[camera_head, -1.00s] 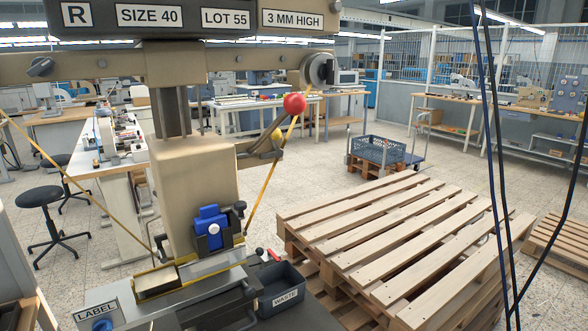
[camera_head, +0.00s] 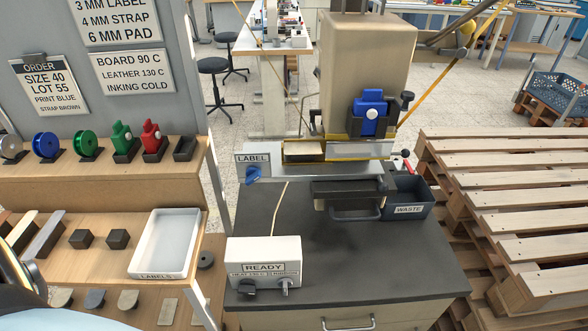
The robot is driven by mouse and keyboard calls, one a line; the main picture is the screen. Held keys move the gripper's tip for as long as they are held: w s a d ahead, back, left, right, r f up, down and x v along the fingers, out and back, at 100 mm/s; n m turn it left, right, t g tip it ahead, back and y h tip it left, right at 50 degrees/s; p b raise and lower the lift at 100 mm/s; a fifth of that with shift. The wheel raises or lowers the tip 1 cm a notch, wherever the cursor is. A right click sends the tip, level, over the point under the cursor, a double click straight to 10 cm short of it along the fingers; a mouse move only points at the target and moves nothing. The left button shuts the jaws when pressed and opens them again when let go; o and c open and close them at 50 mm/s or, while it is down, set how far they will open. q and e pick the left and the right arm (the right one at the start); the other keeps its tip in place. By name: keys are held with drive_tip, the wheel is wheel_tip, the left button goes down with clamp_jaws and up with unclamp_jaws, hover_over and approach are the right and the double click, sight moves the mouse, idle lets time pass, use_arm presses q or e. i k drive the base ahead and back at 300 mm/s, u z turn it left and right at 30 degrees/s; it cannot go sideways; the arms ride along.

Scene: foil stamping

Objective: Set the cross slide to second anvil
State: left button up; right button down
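The foil press (camera_head: 365,65) stands on a dark-topped cabinet (camera_head: 330,262), with a blue block with a white knob (camera_head: 370,112) on its front. Below it is a grey metal bed with a brass-edged block (camera_head: 304,151). A sign reading LABEL (camera_head: 253,158) is at the bed's left end, with a blue knob (camera_head: 253,174) under it. A dark slide-like part (camera_head: 348,190) with a bar handle (camera_head: 355,214) projects at the front. I cannot tell which part is the cross slide or which anvil it is at. Neither gripper is in view.
A white READY control box (camera_head: 264,255) sits at the cabinet's front left. A WASTE bin (camera_head: 408,194) is right of the bed. A wooden shelf at left holds foil rolls (camera_head: 46,146), colored blocks and a LABELS tray (camera_head: 166,240). Pallets (camera_head: 515,190) stand at right.

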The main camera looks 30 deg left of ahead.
sight(266, 156)
drive_tip(key=k, duration=1.35)
drive_tip(key=u, duration=0.7)
drive_tip(key=i, duration=1)
drive_tip(key=z, duration=0.15)
